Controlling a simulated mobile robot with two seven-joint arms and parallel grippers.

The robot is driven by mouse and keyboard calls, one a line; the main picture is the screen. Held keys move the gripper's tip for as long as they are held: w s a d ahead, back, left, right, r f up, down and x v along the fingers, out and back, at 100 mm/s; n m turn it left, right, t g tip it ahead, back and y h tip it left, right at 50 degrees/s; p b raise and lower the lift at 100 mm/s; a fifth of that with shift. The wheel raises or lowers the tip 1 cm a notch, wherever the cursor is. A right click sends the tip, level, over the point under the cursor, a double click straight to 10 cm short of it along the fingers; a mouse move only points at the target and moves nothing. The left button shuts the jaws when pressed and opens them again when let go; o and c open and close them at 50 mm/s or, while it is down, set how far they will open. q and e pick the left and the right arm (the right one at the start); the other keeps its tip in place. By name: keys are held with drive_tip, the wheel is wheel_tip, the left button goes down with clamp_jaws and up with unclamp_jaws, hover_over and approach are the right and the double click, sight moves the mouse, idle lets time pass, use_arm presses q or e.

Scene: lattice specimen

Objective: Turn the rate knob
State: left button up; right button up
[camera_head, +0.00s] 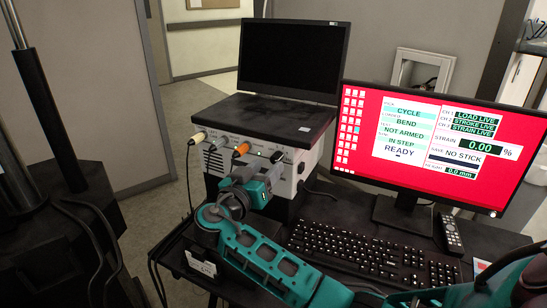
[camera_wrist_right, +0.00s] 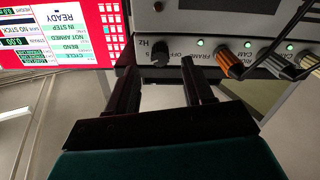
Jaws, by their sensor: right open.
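The rate knob (camera_wrist_right: 160,52) is a dark round knob on the front of a light control box, with "Hz" printed beside it. It appears in the head view as a small dark knob (camera_head: 277,157) at the right of the box's front. My right gripper (camera_wrist_right: 160,70) is open, its two dark fingers apart. In the right wrist view the knob shows between and beyond the fingertips. I cannot tell whether either finger touches it. In the head view the right gripper (camera_head: 270,172) is close in front of the box, just below the knob. My left gripper is not in view.
White, grey and orange plugs (camera_head: 240,150) with cables stick out of the box (camera_head: 211,163) beside the knob. A black laptop (camera_head: 293,60) sits on top. A red-screened monitor (camera_head: 440,150), a keyboard (camera_head: 360,250) and a handset (camera_head: 450,235) occupy the desk's right.

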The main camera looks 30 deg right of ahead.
sight(274, 160)
drive_tip(key=shift+x, duration=2.4)
drive_tip(key=shift+a, duration=0.1)
clamp_jaws()
